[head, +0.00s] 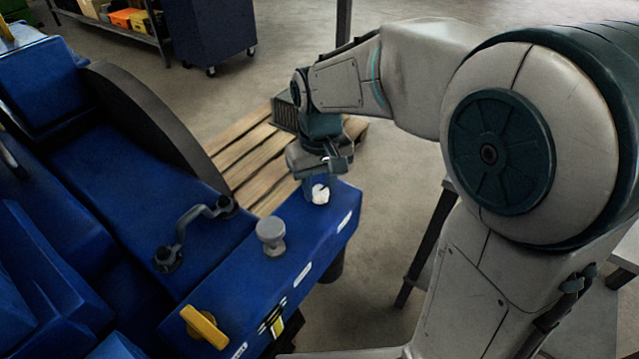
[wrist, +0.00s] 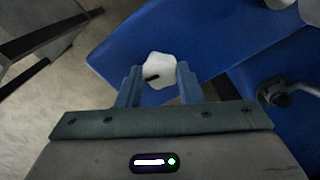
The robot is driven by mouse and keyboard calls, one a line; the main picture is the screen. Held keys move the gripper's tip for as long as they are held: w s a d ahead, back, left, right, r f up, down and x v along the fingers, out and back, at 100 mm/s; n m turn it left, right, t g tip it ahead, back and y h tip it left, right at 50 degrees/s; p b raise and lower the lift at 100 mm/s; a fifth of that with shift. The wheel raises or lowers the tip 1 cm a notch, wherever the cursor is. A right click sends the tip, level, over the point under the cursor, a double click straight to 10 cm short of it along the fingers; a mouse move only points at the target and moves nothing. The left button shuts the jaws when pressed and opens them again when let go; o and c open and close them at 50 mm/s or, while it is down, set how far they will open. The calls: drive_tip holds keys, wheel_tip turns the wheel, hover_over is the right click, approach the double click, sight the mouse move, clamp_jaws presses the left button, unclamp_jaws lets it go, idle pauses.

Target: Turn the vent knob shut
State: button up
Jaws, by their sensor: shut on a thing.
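A white, lobed knob with a dark pointer mark (head: 320,194), which I take to be the vent knob, sits near the far right end of the blue panel (head: 318,226). In the wrist view the knob (wrist: 159,70) is between the two blue-grey fingers of my gripper (wrist: 157,82), with its mark pointing left. My gripper (head: 318,186) reaches down from above and is shut on the knob. In the head view the fingers hide part of it. The panel labels are too small to read.
A round grey knob (head: 271,236) and a yellow handle (head: 204,326) stand along the same panel. A grey crank-shaped pipe (head: 190,226) lies on the blue engine behind. A wooden pallet (head: 240,150) is on the floor beyond.

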sight(321, 191)
drive_tip(key=m, duration=1.1)
drive_tip(key=shift+r+m, duration=0.1)
drive_tip(key=shift+m, duration=0.3)
drive_tip(key=shift+m+b, duration=0.3)
drive_tip(key=shift+m, duration=1.5)
drive_tip(key=o, duration=1)
wheel_tip(321, 191, up, 14)
drive_tip(key=shift+f, duration=0.1)
drive_tip(key=shift+d, duration=0.1)
